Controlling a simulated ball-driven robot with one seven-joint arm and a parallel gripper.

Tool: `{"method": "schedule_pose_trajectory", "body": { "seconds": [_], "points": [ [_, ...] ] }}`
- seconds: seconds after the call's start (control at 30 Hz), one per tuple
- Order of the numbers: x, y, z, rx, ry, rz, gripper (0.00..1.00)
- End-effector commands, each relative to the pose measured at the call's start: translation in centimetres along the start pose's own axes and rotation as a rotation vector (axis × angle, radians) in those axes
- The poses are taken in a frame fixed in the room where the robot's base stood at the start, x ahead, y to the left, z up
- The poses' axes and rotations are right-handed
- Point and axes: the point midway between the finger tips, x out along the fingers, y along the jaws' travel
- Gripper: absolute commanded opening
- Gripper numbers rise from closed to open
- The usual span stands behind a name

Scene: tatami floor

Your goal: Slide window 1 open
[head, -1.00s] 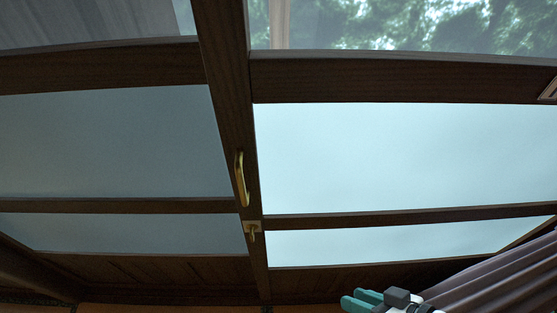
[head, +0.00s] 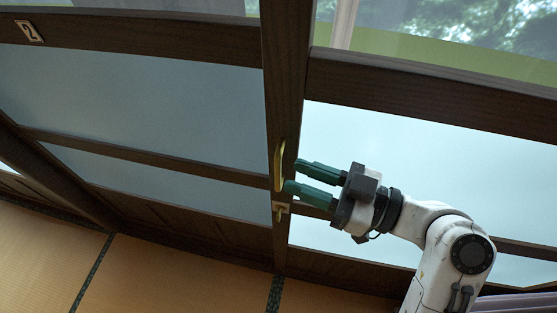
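Two dark wood-framed window panels with frosted panes meet at an upright stile (head: 290,70). The left panel (head: 150,110) bears a number 2 plate (head: 29,31). No number plate shows on the right panel (head: 400,140), so I cannot read it as window 1. A curved brass handle (head: 279,163) is on the stile, with a small brass latch (head: 280,209) below. My gripper (head: 292,175) is open, its green fingers pointing left at the handle. The upper fingertip is just right of the handle; the lower one overlaps its lower end in the picture. Contact cannot be told.
Tatami floor (head: 45,255) with dark borders lies below at the left and looks clear. A grey-purple folded thing (head: 520,304) is at the lower right edge. Trees show through the clear upper pane (head: 480,40).

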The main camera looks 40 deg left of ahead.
Motion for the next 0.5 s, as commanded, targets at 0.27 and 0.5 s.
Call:
{"method": "schedule_pose_trajectory", "body": {
  "seconds": [0.27,0.5],
  "points": [
    [4.1,0.0,-0.1,0.002,0.000,-0.001,0.33],
    [5.1,0.1,0.0,0.001,-0.001,0.002,0.33]
  ]
}}
